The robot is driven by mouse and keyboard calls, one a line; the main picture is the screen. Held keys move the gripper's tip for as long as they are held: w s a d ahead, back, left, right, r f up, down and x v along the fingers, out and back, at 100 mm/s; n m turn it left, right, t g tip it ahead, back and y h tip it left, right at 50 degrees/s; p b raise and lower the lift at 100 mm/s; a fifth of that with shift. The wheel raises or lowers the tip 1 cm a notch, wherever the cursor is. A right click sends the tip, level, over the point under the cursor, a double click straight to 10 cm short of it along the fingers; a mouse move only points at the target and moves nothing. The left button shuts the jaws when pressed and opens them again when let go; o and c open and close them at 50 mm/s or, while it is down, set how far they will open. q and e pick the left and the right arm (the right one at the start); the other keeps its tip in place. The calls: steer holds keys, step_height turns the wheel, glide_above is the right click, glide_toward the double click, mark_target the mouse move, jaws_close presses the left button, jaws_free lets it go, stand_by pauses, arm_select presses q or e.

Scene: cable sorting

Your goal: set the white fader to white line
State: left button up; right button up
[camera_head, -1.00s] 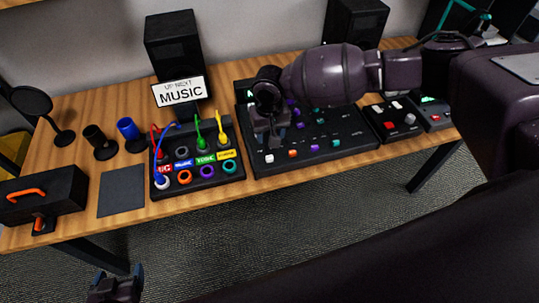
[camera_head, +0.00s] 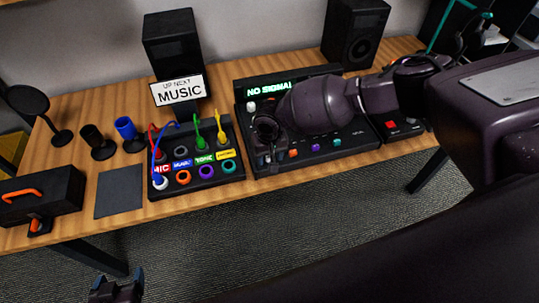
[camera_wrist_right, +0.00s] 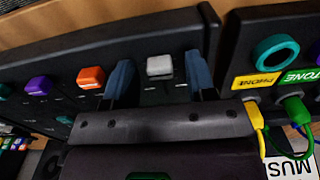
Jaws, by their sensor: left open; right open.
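The white fader (camera_wrist_right: 160,66) is a small white cap near the mixer's front edge in the right wrist view. My right gripper (camera_wrist_right: 159,76) is open, with one blue fingertip on each side of the cap and gaps between. I cannot make out the white line. My left gripper (camera_head: 116,288) is open and empty at the bottom left, away from the table.
An orange fader (camera_wrist_right: 91,77) and a purple fader (camera_wrist_right: 39,85) stand beside the white one. The patch box (camera_head: 197,184) with plugged cables is left of the mixer. A lit "NO SIGNAL" screen (camera_head: 269,89) is at the mixer's back.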

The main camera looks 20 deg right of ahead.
jaws_close()
steer(key=shift+w+f+b, duration=0.15)
steer(key=shift+w+b, duration=0.55)
steer(key=shift+w, duration=0.9)
steer(key=shift+w+d, duration=0.1)
steer(key=shift+w, duration=0.55)
jaws_free()
step_height(320, 180, up, 11)
steer(key=p, duration=0.1)
